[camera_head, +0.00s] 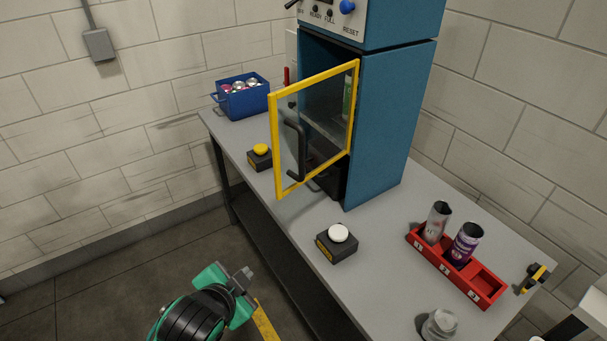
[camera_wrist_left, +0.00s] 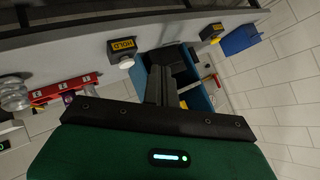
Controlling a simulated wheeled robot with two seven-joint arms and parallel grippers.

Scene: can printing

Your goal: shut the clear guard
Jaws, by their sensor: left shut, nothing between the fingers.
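The clear guard (camera_head: 313,130) is a see-through panel in a yellow frame. It stands swung open from the blue machine (camera_head: 385,125), attached at its right edge beside the opening. A dark bar handle (camera_head: 294,143) is on its face. My left gripper (camera_head: 246,277) is shut and empty. It is in front of the table, below and left of the guard and well apart from it. In the left wrist view the shut fingers (camera_wrist_left: 163,84) overlap part of the blue machine (camera_wrist_left: 198,95), and I cannot make out the guard clearly there. My right gripper is not in view.
On the grey table (camera_head: 375,275) are a black box with a white button (camera_head: 338,233), one with a yellow button (camera_head: 261,150), a blue bin of cans (camera_head: 242,103), a red rack (camera_head: 480,287) with two cans and a clear jar (camera_head: 440,325).

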